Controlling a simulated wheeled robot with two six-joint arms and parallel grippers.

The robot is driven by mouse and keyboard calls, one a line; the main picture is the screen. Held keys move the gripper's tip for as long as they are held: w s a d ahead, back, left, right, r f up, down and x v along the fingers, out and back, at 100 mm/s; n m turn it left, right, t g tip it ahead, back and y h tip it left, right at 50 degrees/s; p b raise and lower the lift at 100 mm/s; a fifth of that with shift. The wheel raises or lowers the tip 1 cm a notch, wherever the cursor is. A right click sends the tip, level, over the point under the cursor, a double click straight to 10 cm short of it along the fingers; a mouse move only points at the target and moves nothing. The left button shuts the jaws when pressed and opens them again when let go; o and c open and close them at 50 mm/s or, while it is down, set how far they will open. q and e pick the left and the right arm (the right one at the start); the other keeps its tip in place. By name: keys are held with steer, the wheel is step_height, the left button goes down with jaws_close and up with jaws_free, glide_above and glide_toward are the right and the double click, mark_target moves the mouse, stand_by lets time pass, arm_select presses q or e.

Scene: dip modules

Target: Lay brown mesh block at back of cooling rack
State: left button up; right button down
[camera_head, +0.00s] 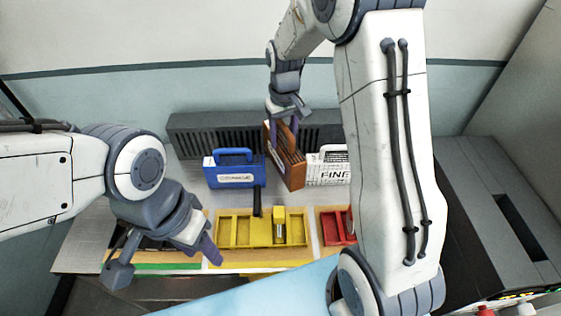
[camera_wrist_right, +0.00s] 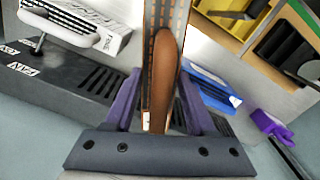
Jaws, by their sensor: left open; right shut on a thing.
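The brown mesh block (camera_head: 287,163) stands on edge between a blue block and a white block in the head view. My right gripper (camera_head: 284,124) is shut on its top. In the right wrist view, the block (camera_wrist_right: 166,40) sits between the two purple fingers (camera_wrist_right: 160,105). The dark slatted rack (camera_head: 200,140), which looks like the cooling rack, runs along the wall behind the block. Whether the block touches the rack or table is unclear. My left gripper (camera_head: 205,245) is open and empty above the table's front left.
The blue block (camera_head: 234,172) with a handle stands left, the white printed block (camera_head: 328,172) right. A yellow tray (camera_head: 240,232) and a red tray (camera_head: 335,225) lie in front. A grey cabinet (camera_head: 490,200) stands at right. My right arm hides part of the table.

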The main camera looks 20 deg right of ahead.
step_height(320, 180, down, 6)
steer(key=shift+f+p, duration=0.15)
steer(key=shift+p, duration=0.5)
step_height(320, 180, down, 4)
steer(key=shift+s+a+p, duration=0.1)
steer(key=shift+p, duration=0.5)
steer(key=shift+f, duration=0.25)
steer(key=shift+f, duration=0.2)
steer(key=shift+c, duration=1.2)
jaws_free()
steer(key=shift+r, duration=0.1)
